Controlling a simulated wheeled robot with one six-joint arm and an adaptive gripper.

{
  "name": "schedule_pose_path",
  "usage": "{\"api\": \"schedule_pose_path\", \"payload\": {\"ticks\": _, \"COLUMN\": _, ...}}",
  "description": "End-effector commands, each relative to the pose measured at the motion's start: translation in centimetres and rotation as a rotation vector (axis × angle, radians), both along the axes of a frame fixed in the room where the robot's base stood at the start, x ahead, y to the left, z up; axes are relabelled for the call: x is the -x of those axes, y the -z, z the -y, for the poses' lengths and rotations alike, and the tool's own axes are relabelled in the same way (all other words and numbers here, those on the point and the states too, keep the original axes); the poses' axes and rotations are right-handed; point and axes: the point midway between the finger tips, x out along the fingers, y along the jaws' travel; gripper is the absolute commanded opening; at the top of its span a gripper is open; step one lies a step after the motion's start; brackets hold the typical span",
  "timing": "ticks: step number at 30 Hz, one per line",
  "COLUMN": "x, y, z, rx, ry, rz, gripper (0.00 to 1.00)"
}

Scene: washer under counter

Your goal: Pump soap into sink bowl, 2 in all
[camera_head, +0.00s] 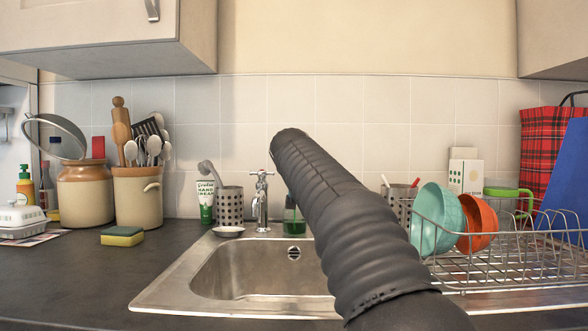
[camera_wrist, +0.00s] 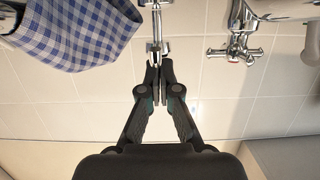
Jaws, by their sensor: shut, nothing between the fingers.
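The steel sink bowl (camera_head: 262,268) is set in the dark counter in the head view, its right part hidden by my arm. A bottle of green soap (camera_head: 293,222) stands behind the sink, right of the tap (camera_head: 261,198); my arm hides its top. In the wrist view my gripper (camera_wrist: 158,66) is shut and empty. Its fingertips are close to a thin chrome part (camera_wrist: 156,24), and I cannot tell what it is or whether they touch it. The tap also shows there (camera_wrist: 236,45), to the right. The head view does not show my gripper.
A yellow-and-green sponge (camera_head: 122,236) lies left of the sink. A small dish (camera_head: 229,232) and a hand cream tube (camera_head: 206,202) are left of the tap. A wire dish rack (camera_head: 495,262) with bowls stands right. A blue checked cloth (camera_wrist: 75,32) hangs near the gripper.

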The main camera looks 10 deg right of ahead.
Motion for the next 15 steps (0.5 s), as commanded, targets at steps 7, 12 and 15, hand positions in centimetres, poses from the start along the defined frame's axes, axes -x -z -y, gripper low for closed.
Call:
{"api": "schedule_pose_path", "payload": {"ticks": 7, "x": 0.0, "y": 0.9, "z": 0.0, "rx": 0.0, "ry": 0.0, "rz": -0.001, "gripper": 0.0}}
{"api": "schedule_pose_path", "payload": {"ticks": 12, "x": 0.0, "y": 2.2, "z": 0.0, "rx": 0.0, "ry": 0.001, "rz": -0.001, "gripper": 0.0}}
{"api": "schedule_pose_path", "payload": {"ticks": 15, "x": 0.0, "y": 2.1, "z": 0.0, "rx": -0.001, "ry": 0.001, "rz": -0.003, "gripper": 0.0}}
